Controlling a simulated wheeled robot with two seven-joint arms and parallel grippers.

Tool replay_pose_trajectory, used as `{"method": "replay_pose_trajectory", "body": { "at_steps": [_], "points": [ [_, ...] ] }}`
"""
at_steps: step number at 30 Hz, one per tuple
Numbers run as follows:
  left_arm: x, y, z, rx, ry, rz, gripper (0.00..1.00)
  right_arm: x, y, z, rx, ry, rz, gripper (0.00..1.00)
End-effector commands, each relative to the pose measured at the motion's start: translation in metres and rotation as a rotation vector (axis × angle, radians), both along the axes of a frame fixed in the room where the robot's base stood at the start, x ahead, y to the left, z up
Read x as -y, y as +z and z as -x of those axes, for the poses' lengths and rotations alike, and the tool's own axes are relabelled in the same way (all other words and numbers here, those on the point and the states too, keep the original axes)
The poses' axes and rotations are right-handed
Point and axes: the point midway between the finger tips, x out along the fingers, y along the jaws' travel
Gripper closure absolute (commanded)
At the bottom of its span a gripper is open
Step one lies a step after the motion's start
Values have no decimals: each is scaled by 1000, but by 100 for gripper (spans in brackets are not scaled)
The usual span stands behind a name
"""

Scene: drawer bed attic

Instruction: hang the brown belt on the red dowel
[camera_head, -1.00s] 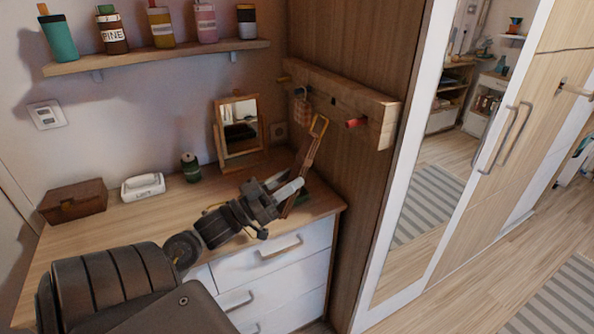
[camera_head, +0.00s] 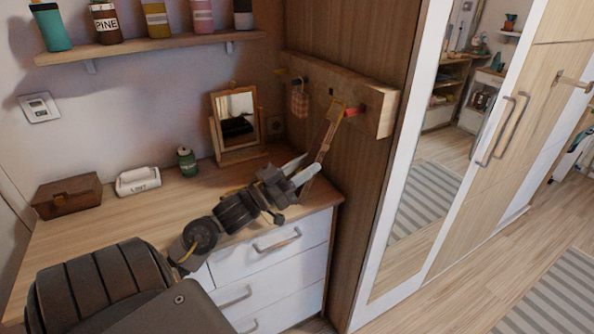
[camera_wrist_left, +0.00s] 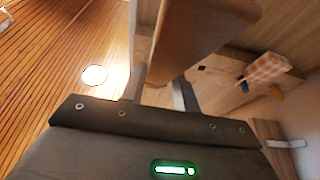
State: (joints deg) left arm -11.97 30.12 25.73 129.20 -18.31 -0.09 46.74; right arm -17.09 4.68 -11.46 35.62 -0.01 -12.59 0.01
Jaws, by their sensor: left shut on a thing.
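The brown belt (camera_head: 322,143) rises from my left gripper (camera_head: 299,173), which is shut on its lower part. Its buckle end is up at the left end of the red dowel (camera_head: 351,111), on the wooden peg rail. I cannot tell whether the buckle is around the dowel or only in front of it. In the left wrist view the belt (camera_wrist_left: 205,40) is a broad brown strip at the fingers (camera_wrist_left: 162,90); the red dowel is not visible there. My right gripper is not in view.
The peg rail (camera_head: 379,107) also carries a checked cloth (camera_head: 299,101) left of the belt. Below stands a dresser (camera_head: 120,225) with a mirror (camera_head: 237,122), green jar (camera_head: 187,162), white box (camera_head: 138,181) and brown box (camera_head: 67,195). A mirrored wardrobe (camera_head: 425,190) stands right.

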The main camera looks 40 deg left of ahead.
Motion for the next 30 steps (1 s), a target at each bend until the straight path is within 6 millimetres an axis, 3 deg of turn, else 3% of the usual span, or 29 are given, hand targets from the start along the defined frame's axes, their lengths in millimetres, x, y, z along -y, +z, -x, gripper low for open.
{"method": "replay_pose_trajectory", "body": {
  "at_steps": [16,30],
  "points": [
    [10,-3,-33,2,-1,-1,100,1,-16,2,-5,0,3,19],
    [13,-11,-45,1,0,0,100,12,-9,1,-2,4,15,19]
  ]
}}
